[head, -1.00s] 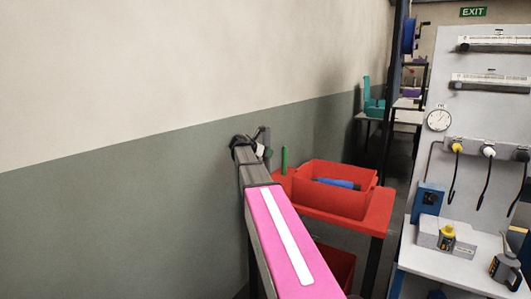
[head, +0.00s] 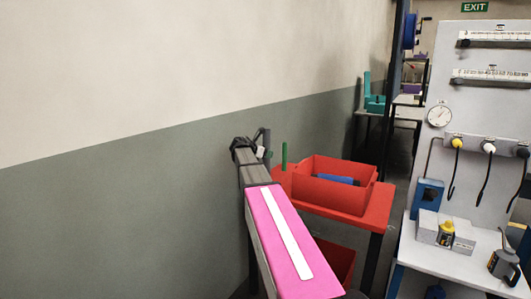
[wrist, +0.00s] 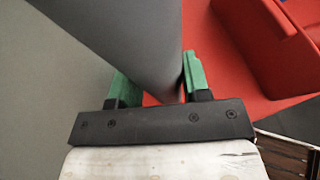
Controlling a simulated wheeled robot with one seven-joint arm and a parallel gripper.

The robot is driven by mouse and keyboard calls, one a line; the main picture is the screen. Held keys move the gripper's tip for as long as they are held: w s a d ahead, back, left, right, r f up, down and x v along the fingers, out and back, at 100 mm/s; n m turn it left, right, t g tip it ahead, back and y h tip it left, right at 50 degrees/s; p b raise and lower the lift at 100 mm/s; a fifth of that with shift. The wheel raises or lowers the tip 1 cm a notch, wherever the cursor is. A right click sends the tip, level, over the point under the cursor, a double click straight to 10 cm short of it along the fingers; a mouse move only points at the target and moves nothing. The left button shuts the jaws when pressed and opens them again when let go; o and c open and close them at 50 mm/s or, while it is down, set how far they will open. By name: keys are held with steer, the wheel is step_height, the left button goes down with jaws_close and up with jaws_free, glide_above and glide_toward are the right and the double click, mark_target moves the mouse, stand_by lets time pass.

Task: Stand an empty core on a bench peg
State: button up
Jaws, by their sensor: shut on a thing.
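In the wrist view my gripper (wrist: 160,85) has its two green fingers on either side of a smooth grey tube, which appears to be the core (wrist: 130,35). The tube slants from the upper left down between the fingers; its far end is out of frame.
A red bin (head: 340,195) with a blue item (head: 338,180) in it stands on the bench; a red bin also shows in the wrist view (wrist: 275,45). A plain wall is at left.

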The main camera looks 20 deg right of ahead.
steer(key=shift+f, duration=1.35)
steer(key=o, duration=1.1)
steer(key=v, duration=1)
steer(key=shift+a+r, duration=0.15)
steer(key=shift+a, duration=0.2)
steer(key=shift+s, duration=0.1)
